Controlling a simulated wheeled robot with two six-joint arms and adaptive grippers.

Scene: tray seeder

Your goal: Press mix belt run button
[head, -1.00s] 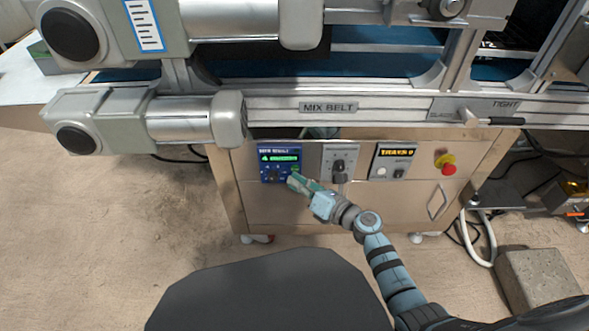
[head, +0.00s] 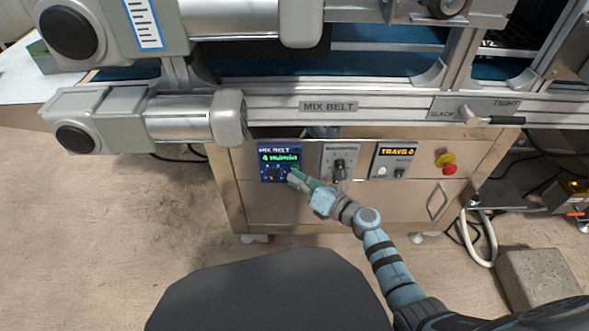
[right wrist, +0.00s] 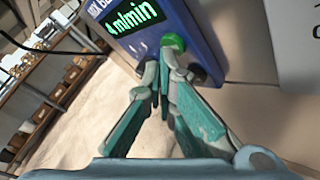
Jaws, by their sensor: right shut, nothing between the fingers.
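The blue mix belt panel (head: 264,177) is on the front of the cabinet under the MIX BELT rail. Its display (head: 279,157) shows green text that reads like "4 m/min". My right gripper (head: 293,178) is shut and empty. In the right wrist view its fingertips (right wrist: 163,62) are at the green button and overlap its lower edge; I cannot tell whether they press it. A dark knob (right wrist: 198,74) lies beside the fingertips. My left gripper is not in view.
Right of the panel are a grey panel with a dark selector (head: 339,165), a panel with an orange display (head: 397,152) and a red emergency stop (head: 448,168) on yellow. The conveyor rail (head: 280,106) and motors overhang the cabinet. The floor at left is clear.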

